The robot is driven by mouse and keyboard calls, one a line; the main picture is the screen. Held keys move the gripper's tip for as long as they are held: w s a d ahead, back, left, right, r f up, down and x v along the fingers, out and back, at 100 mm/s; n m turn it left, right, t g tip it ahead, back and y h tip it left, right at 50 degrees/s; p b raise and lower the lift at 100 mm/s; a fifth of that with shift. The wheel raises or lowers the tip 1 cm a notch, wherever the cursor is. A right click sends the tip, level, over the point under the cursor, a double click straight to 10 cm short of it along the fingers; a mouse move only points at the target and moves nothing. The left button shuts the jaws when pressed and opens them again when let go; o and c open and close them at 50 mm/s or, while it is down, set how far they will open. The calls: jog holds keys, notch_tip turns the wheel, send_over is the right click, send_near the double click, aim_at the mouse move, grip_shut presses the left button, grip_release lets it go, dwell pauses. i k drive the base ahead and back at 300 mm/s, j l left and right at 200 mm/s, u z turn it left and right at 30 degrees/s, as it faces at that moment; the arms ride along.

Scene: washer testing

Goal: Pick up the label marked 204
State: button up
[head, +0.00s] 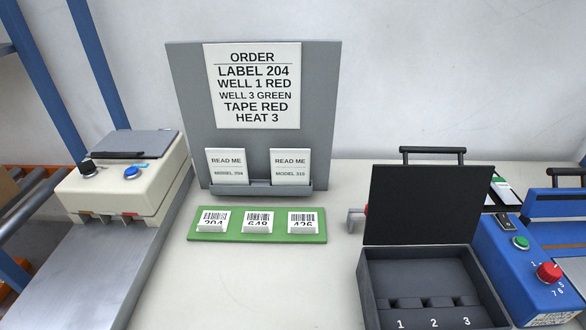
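The label marked 204 (213,221) is a small white tag with a barcode. It stands at the left end of a green tray (257,238) on the table, and the lower part of its number is cut off from view. A label reading about 648 (258,222) stands in the middle of the tray, and a label reading about 426 (302,221) stands at the right end. My gripper is not in view.
A grey board (190,110) with an order sheet (252,90) stands behind the tray. A cream machine (120,187) is at left. An open black case (420,262) and a blue box (522,265) stand at right. The table before the tray is clear.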

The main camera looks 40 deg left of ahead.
aim_at(211, 221)
jog(key=u, duration=1.9)
jog(key=i+j, duration=0.25)
jog(key=j, duration=0.15)
jog(key=i+j+u, duration=0.1)
jog(key=j, duration=0.3)
jog(key=i+j, duration=0.35)
jog(key=j+u, duration=0.05)
